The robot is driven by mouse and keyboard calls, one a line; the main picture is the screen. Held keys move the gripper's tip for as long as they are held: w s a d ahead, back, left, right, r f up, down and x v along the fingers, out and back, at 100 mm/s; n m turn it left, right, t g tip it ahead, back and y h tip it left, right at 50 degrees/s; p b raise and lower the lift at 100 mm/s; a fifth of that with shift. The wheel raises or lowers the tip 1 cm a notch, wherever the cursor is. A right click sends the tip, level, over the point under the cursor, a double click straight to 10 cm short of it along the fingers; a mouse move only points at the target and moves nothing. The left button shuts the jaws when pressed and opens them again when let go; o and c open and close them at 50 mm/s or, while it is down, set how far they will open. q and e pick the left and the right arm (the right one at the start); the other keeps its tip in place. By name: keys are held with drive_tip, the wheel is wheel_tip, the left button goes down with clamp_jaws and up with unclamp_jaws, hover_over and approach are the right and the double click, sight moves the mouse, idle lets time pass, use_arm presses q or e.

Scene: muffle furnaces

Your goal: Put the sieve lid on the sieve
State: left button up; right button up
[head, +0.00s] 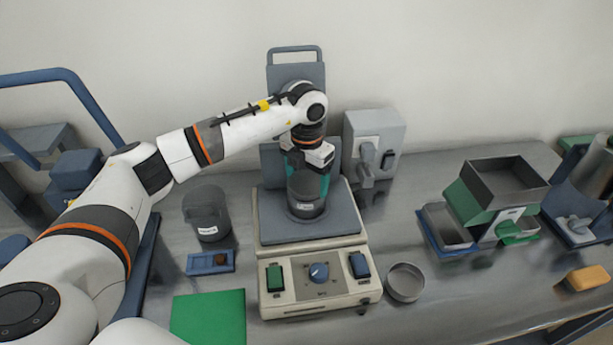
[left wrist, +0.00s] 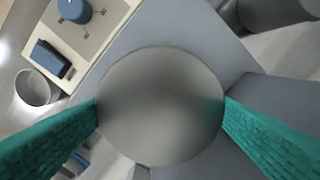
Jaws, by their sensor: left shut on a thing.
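My left gripper (head: 309,178) points down over the grey shaker machine, its teal fingers on either side of the top of a dark grey labelled cylinder, the sieve (head: 305,197). The sieve stands upright on the machine's platform. In the left wrist view, the gripper (left wrist: 162,108) is shut on a smooth round grey disc, seemingly the sieve lid (left wrist: 160,100), which lies between both fingers and hides what is below it. The lid appears at or just above the sieve's top; I cannot tell whether they touch. My right gripper is out of view.
The shaker (head: 316,272) has a knob and buttons in front. A dark cup (head: 206,215), blue tray (head: 211,263) and green mat (head: 208,318) are to its left. A round metal dish (head: 405,283) is to its right, with a green-grey hopper device (head: 492,200) and yellow block (head: 588,278) farther right.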

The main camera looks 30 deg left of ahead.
use_arm(q)
drive_tip(key=o, duration=0.9)
drive_tip(key=shift+o, duration=0.2)
drive_tip(key=shift+r, duration=0.15)
drive_tip(key=shift+r+p, duration=2.15)
drive_tip(key=shift+r, duration=1.2)
